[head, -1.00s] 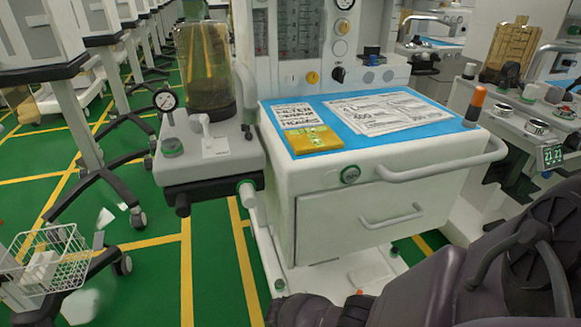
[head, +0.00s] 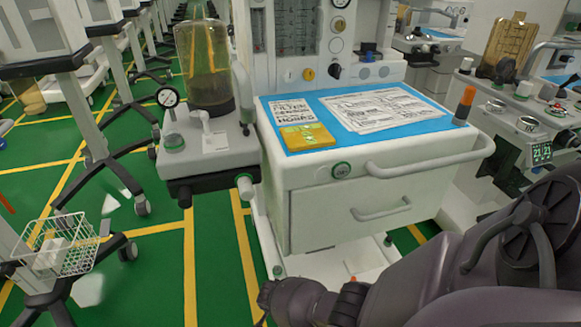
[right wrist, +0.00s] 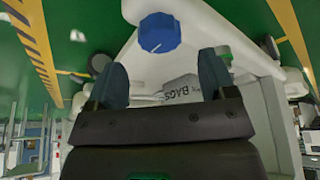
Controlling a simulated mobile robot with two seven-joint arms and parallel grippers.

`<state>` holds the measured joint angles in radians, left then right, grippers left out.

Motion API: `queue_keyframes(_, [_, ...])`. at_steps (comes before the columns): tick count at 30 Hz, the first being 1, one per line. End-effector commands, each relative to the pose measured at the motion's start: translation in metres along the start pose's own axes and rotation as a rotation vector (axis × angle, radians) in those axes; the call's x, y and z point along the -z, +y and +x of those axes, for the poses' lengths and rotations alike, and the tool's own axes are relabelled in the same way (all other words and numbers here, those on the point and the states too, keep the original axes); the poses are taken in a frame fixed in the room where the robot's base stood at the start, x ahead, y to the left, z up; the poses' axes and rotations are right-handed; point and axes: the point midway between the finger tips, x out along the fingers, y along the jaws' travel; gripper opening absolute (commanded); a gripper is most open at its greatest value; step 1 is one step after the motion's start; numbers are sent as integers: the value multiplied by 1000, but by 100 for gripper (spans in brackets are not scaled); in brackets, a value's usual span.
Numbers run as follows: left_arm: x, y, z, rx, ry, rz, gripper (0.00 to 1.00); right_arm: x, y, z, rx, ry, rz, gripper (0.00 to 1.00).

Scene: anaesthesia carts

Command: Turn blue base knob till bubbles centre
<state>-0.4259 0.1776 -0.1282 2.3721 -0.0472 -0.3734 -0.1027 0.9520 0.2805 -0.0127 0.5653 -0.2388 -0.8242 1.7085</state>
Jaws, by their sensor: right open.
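The blue knob (right wrist: 159,32), with a pale pointer line, sits on the white base in the right wrist view. My right gripper (right wrist: 163,82) is open, its two dark fingers below the knob in the picture and apart from it. Nothing is between the fingers. In the head view a yellow square block (head: 307,137) with yellow-green patches lies on the cart's blue top; any bubbles in it are too small to make out. The knob cannot be made out in the head view. My left gripper is not in view.
The white cart (head: 335,215) has a drawer and a front rail (head: 430,165). Printed sheets (head: 385,108) lie beside the yellow block. A wire basket (head: 65,247) stands at lower left. Green floor is open left of the cart. A second machine (head: 510,115) stands at right.

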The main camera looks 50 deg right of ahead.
Motion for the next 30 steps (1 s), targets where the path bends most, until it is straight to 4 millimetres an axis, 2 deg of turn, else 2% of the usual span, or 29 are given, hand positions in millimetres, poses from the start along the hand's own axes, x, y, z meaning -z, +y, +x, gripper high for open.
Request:
queue_keyframes(1, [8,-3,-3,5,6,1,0,6,-8,-19,15,3,6,77])
queue_keyframes(9, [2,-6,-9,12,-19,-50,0,3,-4,-51,8,1,3,77])
queue_keyframes(15, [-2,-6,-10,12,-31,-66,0,1,0,-57,1,0,0,77])
queue_keyframes(30, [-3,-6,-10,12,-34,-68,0,-1,1,-56,-2,0,-1,77])
